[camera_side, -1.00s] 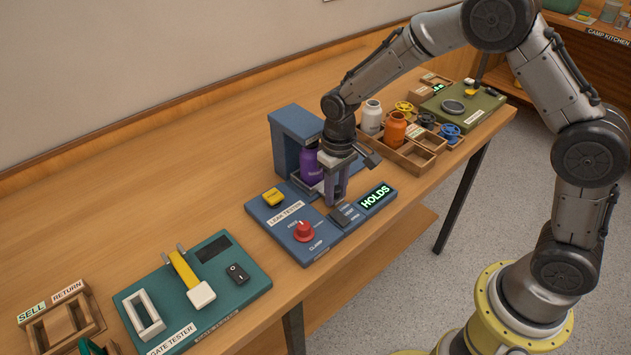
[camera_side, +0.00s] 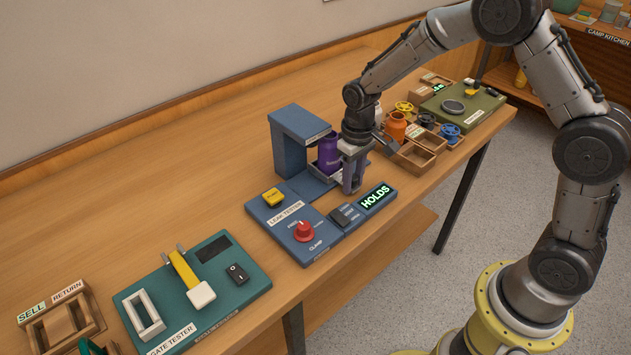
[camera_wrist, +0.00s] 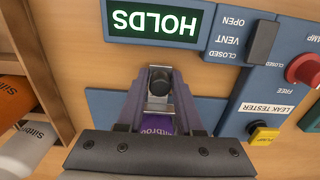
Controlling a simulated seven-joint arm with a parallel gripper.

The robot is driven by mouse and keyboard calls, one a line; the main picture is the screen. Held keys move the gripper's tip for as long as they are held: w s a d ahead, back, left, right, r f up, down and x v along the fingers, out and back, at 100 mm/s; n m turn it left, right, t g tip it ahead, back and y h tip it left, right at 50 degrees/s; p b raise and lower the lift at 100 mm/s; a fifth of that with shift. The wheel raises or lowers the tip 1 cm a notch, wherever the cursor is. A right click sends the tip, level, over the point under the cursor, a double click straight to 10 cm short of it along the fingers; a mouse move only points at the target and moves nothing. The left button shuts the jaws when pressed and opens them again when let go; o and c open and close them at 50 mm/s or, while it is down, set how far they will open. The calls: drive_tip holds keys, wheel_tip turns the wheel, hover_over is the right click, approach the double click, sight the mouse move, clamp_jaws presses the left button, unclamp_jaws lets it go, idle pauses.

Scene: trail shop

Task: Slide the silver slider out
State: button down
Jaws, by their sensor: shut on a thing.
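My gripper (camera_side: 352,187) is low at the slider's right end. In the wrist view my gripper (camera_wrist: 159,88) is shut on the slider's end, where silver metal (camera_wrist: 158,104) and a dark knob show between the fingers. The purple bottle (camera_wrist: 160,125) is partly hidden behind my gripper there. In the side view my gripper hides the slider's near end.
The blue panel has a red clamp knob (camera_side: 304,230), a yellow pump button (camera_side: 273,197), a dark vent switch (camera_side: 341,217) and a display (camera_side: 375,196) reading HOLDS. A wooden crate with an orange bottle (camera_side: 395,128) stands close on the right. A teal gate tester (camera_side: 245,285) lies at left.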

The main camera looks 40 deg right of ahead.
drive_tip(key=shift+d, duration=2.9)
drive_tip(key=c, duration=0.7)
unclamp_jaws()
drive_tip(key=shift+r, duration=0.1)
drive_tip(key=shift+r, duration=3.4)
drive_tip(key=shift+r, duration=0.1)
wheel_tip(320, 180, up, 8)
drive_tip(key=f+t, duration=0.1)
drive_tip(key=t, duration=0.1)
hover_over(368, 180)
drive_tip(key=a, duration=0.1)
drive_tip(key=s+a+r+t, duration=0.2)
drive_tip(key=s+r, duration=0.7)
drive_tip(key=shift+t, duration=0.8)
drive_tip(key=s+f, duration=0.1)
drive_tip(key=s, duration=0.4)
drive_tip(key=s+a+f, duration=0.1)
drive_tip(key=s, duration=0.4)
drive_tip(key=s+f, duration=0.1)
drive_tip(key=s, duration=0.5)
drive_tip(key=shift+a, duration=0.4)
